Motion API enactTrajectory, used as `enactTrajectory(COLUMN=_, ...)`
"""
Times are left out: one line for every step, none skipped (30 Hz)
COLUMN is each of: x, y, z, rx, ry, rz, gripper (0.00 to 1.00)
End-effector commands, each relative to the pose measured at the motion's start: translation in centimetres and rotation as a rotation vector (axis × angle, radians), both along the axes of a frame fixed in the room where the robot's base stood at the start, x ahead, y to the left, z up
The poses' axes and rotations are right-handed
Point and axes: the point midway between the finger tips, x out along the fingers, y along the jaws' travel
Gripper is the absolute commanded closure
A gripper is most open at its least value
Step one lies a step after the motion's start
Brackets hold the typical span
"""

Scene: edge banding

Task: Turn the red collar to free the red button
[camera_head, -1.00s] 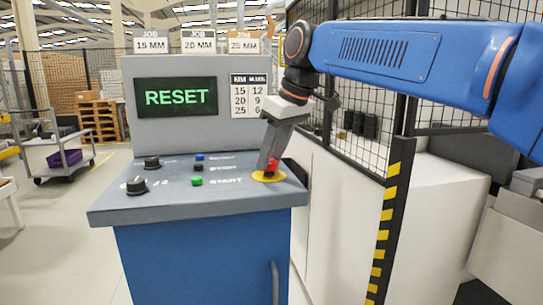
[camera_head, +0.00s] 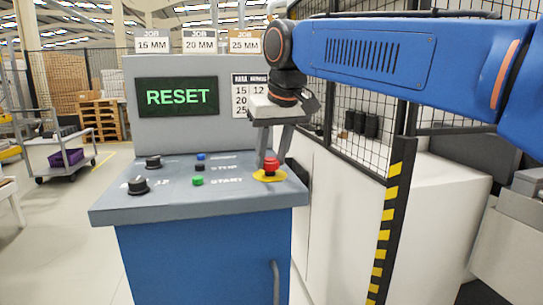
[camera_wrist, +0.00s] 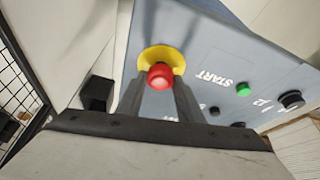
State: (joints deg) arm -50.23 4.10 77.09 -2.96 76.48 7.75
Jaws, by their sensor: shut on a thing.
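The red button (camera_head: 271,163) with its red collar stands on a yellow disc (camera_head: 260,179) at the right of the grey console top. I cannot tell button and collar apart by eye. In the wrist view the red button (camera_wrist: 161,76) shows as a round knob over the yellow disc (camera_wrist: 162,55). My gripper (camera_head: 272,158) points down from above, one finger on each side of the red part. The jaws are shut on the red collar. In the wrist view the fingers of my gripper (camera_wrist: 160,88) flank the knob, and its lower side is partly hidden.
The console (camera_head: 180,200) also carries two black knobs (camera_head: 138,185), a green START button (camera_head: 197,181), a blue button (camera_head: 200,156) and a black button (camera_head: 198,167). Its screen (camera_head: 178,97) reads RESET. A black mesh fence (camera_head: 365,120) with a striped post (camera_head: 393,200) stands at the right.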

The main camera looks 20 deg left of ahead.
Motion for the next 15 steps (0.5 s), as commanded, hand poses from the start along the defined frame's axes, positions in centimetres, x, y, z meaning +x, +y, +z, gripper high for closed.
enactTrajectory(x=0.0, y=-0.01, z=0.0, rx=0.0, ry=0.0, rz=-0.002, gripper=0.89)
enactTrajectory(x=0.01, y=-0.02, z=0.0, rx=-0.001, ry=-0.001, rz=-0.003, gripper=0.89)
enactTrajectory(x=0.01, y=-0.02, z=0.0, rx=-0.001, ry=0.0, rz=-0.004, gripper=0.89)
enactTrajectory(x=0.01, y=-0.02, z=0.0, rx=-0.001, ry=0.0, rz=-0.004, gripper=0.89)
enactTrajectory(x=0.01, y=-0.02, z=0.0, rx=-0.001, ry=-0.001, rz=-0.003, gripper=0.89)
enactTrajectory(x=0.01, y=-0.02, z=0.0, rx=-0.001, ry=-0.001, rz=-0.003, gripper=0.89)
enactTrajectory(x=0.01, y=-0.02, z=0.0, rx=-0.001, ry=-0.001, rz=-0.003, gripper=0.89)
enactTrajectory(x=0.01, y=-0.02, z=0.0, rx=-0.001, ry=-0.001, rz=-0.003, gripper=0.89)
enactTrajectory(x=0.01, y=-0.02, z=0.0, rx=-0.001, ry=-0.001, rz=-0.003, gripper=0.89)
enactTrajectory(x=0.01, y=-0.02, z=0.0, rx=-0.001, ry=-0.001, rz=-0.003, gripper=0.89)
enactTrajectory(x=0.01, y=-0.02, z=0.0, rx=-0.001, ry=-0.001, rz=-0.003, gripper=0.64)
enactTrajectory(x=0.01, y=-0.02, z=0.0, rx=-0.001, ry=-0.001, rz=-0.003, gripper=0.55)
enactTrajectory(x=0.01, y=-0.02, z=0.0, rx=-0.001, ry=-0.001, rz=-0.003, gripper=0.48)
enactTrajectory(x=0.01, y=-0.02, z=0.0, rx=-0.001, ry=-0.001, rz=-0.003, gripper=0.48)
enactTrajectory(x=0.0, y=-0.01, z=0.0, rx=0.0, ry=0.0, rz=-0.002, gripper=0.48)
